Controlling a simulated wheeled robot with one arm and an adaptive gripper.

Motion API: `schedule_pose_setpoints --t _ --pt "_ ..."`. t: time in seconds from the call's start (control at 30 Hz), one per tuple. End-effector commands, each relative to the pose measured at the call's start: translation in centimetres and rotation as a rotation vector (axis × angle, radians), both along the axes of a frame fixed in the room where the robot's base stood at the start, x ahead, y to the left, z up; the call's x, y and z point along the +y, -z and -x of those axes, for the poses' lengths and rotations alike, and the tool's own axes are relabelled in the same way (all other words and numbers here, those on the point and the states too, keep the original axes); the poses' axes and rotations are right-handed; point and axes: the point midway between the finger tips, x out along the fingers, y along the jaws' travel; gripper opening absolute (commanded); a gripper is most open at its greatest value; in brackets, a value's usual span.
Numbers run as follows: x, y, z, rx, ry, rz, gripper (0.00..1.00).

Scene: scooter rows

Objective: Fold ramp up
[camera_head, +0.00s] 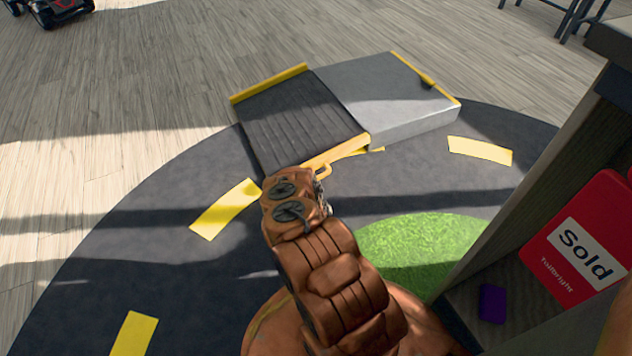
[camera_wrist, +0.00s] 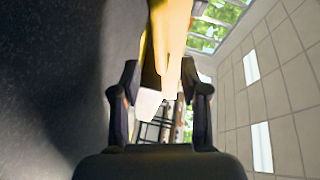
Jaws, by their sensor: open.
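The ramp (camera_head: 300,120) is a dark ribbed panel with yellow strips on its near and far sides. It lies sloping down to the left from a grey platform (camera_head: 390,95). A small yellow handle (camera_head: 325,171) sticks out from the ramp's near side. My gripper (camera_head: 318,186) is right at this handle, its fingers largely hidden behind my own wrist. In the wrist view my open gripper (camera_wrist: 160,85) has a yellow bar (camera_wrist: 170,40) between or just beyond its two dark fingers. Whether they touch it cannot be told.
The platform stands on a round dark road mat with yellow dashes (camera_head: 226,208) and a green centre (camera_head: 425,245). At right is a wooden shelf unit (camera_head: 535,180) with a red "Sold" sign (camera_head: 590,245) and a purple box (camera_head: 492,303). Floor left of the ramp is clear.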

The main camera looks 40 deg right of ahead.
Motion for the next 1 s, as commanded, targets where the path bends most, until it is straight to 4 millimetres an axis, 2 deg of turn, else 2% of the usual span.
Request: schedule_pose_setpoints --t 0.27,0.5,0.7,1.0 --pt "-1.3 0.3 -1.7 -0.003 -0.002 0.001 0.45" --pt "-3.6 0.7 -4.1 -0.003 0.0 0.001 0.45" --pt "-4.8 0.8 -5.6 -0.003 -0.001 0.001 0.45" --pt "-5.0 0.8 -5.8 0.0 -0.001 -0.002 0.45"
